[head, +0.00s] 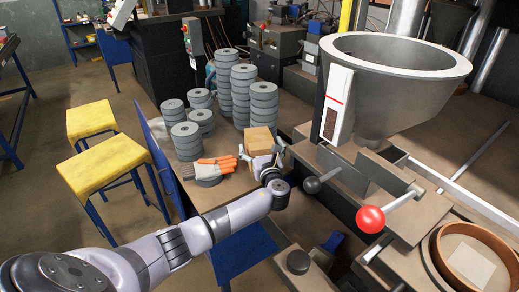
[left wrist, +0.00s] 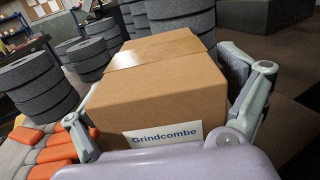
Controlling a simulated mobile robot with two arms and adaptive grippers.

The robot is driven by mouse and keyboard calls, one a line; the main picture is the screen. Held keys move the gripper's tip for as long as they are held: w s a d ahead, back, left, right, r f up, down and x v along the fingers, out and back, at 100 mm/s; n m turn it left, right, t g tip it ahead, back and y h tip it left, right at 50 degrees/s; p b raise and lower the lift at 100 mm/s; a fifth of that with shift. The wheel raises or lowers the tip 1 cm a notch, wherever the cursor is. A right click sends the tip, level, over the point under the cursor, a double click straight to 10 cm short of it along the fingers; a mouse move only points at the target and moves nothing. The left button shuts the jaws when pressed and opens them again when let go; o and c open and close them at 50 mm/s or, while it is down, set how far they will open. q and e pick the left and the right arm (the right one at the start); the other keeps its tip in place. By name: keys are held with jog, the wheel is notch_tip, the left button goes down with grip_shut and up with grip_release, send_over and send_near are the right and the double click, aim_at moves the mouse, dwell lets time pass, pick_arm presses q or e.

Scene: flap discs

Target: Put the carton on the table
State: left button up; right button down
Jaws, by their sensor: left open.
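The carton (head: 259,139) is a brown cardboard box at the right side of the work table (head: 212,194), beside stacks of grey flap discs. In the left wrist view the carton (left wrist: 160,84) fills the middle, with a white "Grindcombe" label on its near face. My left gripper (head: 264,153) is open, with one finger on each side of the carton. In the left wrist view the right finger is close to the carton's side; contact is not clear. The carton's underside is hidden, so I cannot tell whether it rests on the table. My right gripper is not in view.
Several stacks of grey discs (head: 240,95) stand behind and left of the carton. Orange-and-grey gloves (head: 210,168) lie to its left. A machine with a big grey hopper (head: 395,85) and a red knob (head: 370,219) stands to the right. Yellow stools (head: 105,165) are at the left.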

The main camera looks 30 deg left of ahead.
pick_arm(q)
jog(key=c, duration=1.9)
jog(key=shift+w+r, duration=0.1)
jog(key=shift+r, duration=0.15)
